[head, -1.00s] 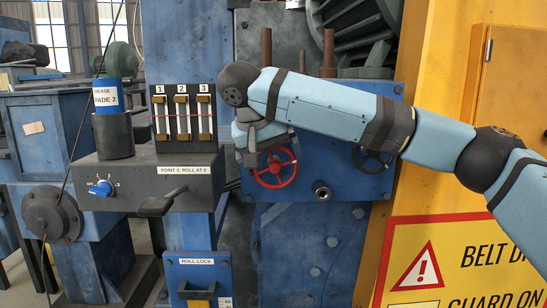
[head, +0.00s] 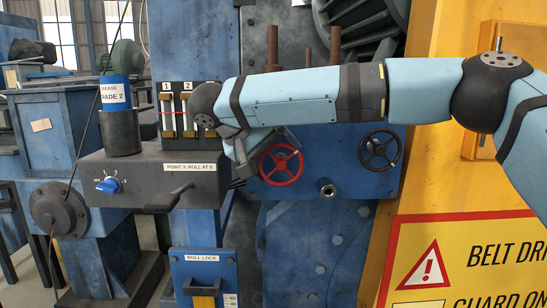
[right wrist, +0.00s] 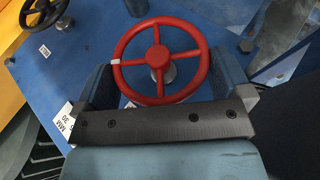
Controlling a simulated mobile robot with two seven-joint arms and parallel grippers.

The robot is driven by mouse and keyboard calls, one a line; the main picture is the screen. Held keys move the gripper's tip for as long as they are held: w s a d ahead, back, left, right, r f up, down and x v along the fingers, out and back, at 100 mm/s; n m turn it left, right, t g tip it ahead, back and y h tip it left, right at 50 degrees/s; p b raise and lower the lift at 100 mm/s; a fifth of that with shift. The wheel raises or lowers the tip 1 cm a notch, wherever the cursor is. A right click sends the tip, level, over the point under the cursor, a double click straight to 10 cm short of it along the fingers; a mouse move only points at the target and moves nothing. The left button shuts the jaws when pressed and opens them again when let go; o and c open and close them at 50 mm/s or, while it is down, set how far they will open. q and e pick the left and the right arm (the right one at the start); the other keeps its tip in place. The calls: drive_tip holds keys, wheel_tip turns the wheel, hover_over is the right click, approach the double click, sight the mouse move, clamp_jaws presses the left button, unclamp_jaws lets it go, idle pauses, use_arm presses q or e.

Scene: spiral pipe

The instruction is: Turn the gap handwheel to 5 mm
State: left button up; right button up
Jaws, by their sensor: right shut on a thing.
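A red handwheel (head: 280,165) with several spokes is on the blue panel (head: 330,192), and a black handwheel (head: 380,150) is to its right. No readable label tells which one is the gap handwheel. My right gripper (head: 262,148) is at the red wheel's upper left in the head view. In the right wrist view the red wheel (right wrist: 160,60) lies between the two fingers (right wrist: 165,82), which are shut on its rim. The black wheel (right wrist: 43,10) is at the top left there. My left gripper is not in view.
A grey control box (head: 140,170) with a blue knob (head: 108,185) and a black lever (head: 168,200) stands left of the gripper. My arm hides gauge 3. A threaded stub (head: 327,188) juts out below the wheels. A yellow guard (head: 440,180) stands at right.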

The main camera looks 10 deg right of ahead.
drive_tip(key=o, duration=0.5)
drive_tip(key=shift+r, duration=0.1)
drive_tip(key=shift+s+a, duration=0.1)
drive_tip(key=shift+a, duration=0.05)
drive_tip(key=b+v, duration=0.2)
drive_tip(key=v, duration=1.1)
drive_tip(key=shift+a+r, duration=0.2)
drive_tip(key=shift+r, duration=0.05)
drive_tip(key=shift+s, duration=0.15)
